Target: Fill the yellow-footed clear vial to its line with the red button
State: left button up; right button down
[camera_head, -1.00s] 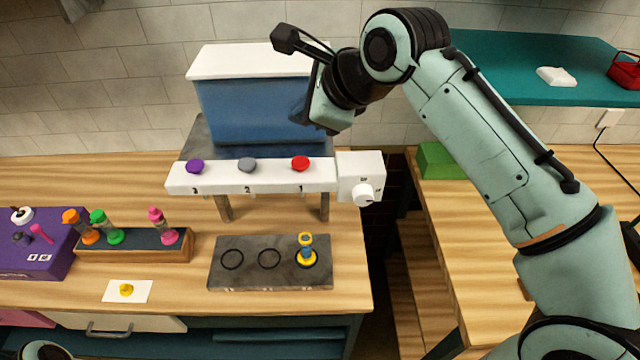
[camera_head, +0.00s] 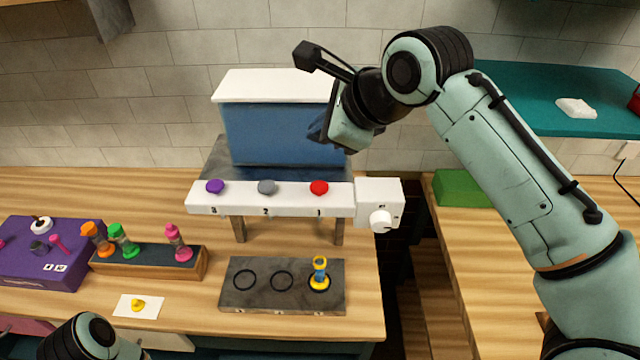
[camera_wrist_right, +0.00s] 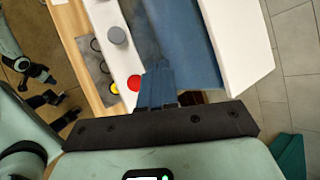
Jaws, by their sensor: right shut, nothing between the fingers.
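The yellow-footed vial (camera_head: 319,275) stands upright in the right ring of the dark grey plate (camera_head: 262,299), below the end of the dispenser bar marked 1. Its fill level is too small to tell. The red button (camera_head: 318,187) is at the bar's right end and also shows in the right wrist view (camera_wrist_right: 134,83). My right gripper (camera_head: 318,133) is shut and empty, above the red button and apart from it, in front of the blue tank. Its closed fingers (camera_wrist_right: 160,86) show in the wrist view. My left arm shows at the lower left; its jaws are unclear.
The white bar (camera_head: 292,199) also carries a purple button (camera_head: 215,186) and a grey button (camera_head: 266,187), with a white dial box (camera_head: 380,204) at its right. A wooden rack (camera_head: 190,266) holds orange, green and pink vials. A gap separates the two counters.

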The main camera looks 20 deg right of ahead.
send_over(323, 190)
notch_tip(323, 190, down, 5)
jog(key=shift+w+r, duration=0.1)
notch_tip(323, 190, down, 2)
jog(key=shift+w+f+b, duration=0.15)
jog(key=shift+f+b, duration=0.05)
jog(key=shift+b, duration=0.35)
jog(key=shift+f, duration=0.2)
jog(key=shift+s+f, duration=0.1)
jog(key=shift+s, duration=0.3)
jog(key=shift+w, duration=0.35)
pick_arm(q)
jog(key=shift+s+f, duration=1.05)
jog(key=shift+s, duration=0.15)
jog(key=shift+s, duration=0.1)
pick_arm(e)
jog(key=shift+s, duration=0.1)
pick_arm(q)
jog(key=shift+b, duration=0.3)
pick_arm(e)
jog(key=shift+f, duration=0.15)
pick_arm(q)
jog(key=shift+s+f, duration=0.2)
jog(key=shift+s, duration=0.05)
pick_arm(e)
jog(key=shift+f, duration=0.3)
